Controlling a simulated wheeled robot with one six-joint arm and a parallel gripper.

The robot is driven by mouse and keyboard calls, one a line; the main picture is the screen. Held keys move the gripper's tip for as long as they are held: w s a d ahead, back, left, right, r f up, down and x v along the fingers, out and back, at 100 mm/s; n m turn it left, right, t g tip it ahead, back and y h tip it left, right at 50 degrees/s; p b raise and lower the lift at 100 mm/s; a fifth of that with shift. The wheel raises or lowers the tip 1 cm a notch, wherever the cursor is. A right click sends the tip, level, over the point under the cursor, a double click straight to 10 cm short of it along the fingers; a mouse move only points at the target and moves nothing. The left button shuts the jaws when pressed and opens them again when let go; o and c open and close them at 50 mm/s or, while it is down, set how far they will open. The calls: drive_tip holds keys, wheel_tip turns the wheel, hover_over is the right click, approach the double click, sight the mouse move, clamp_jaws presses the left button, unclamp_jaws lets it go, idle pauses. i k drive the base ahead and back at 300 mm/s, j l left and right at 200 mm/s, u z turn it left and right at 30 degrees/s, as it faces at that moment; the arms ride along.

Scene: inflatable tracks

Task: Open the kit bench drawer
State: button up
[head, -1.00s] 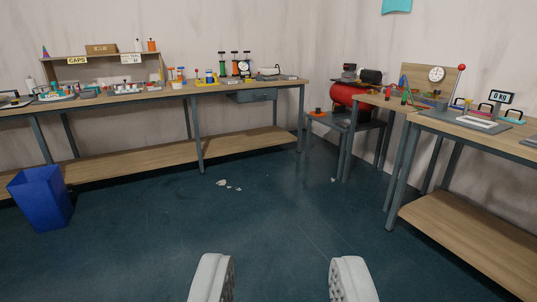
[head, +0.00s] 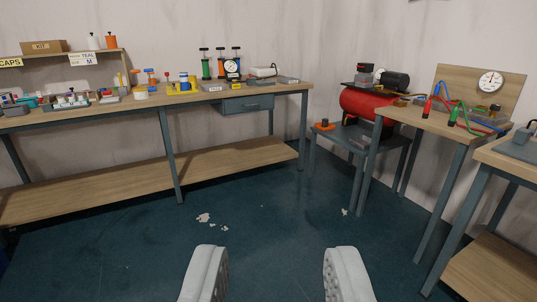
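A grey-blue drawer (head: 247,104) hangs under the right part of the long wooden bench (head: 143,101) along the back wall. It looks shut, and a small handle shows on its front. My gripper (head: 275,272) is at the bottom of the view, its two pale fingers spread wide apart with only floor between them. It is open, empty and well short of the bench.
White scraps (head: 205,218) lie on the dark floor before the bench. A red compressor (head: 366,105) and a low grey table (head: 350,134) stand right of the drawer. Another wooden table (head: 432,120) stands at right. The floor ahead is mostly clear.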

sight(233, 106)
drive_tip(key=i, duration=0.8)
drive_tip(key=i+z, duration=0.1)
drive_tip(key=i, duration=0.7)
drive_tip(key=i+j, duration=0.15)
drive_tip(key=i, duration=1.4)
drive_tip(key=i+j+z, duration=0.1)
drive_tip(key=i, duration=0.7)
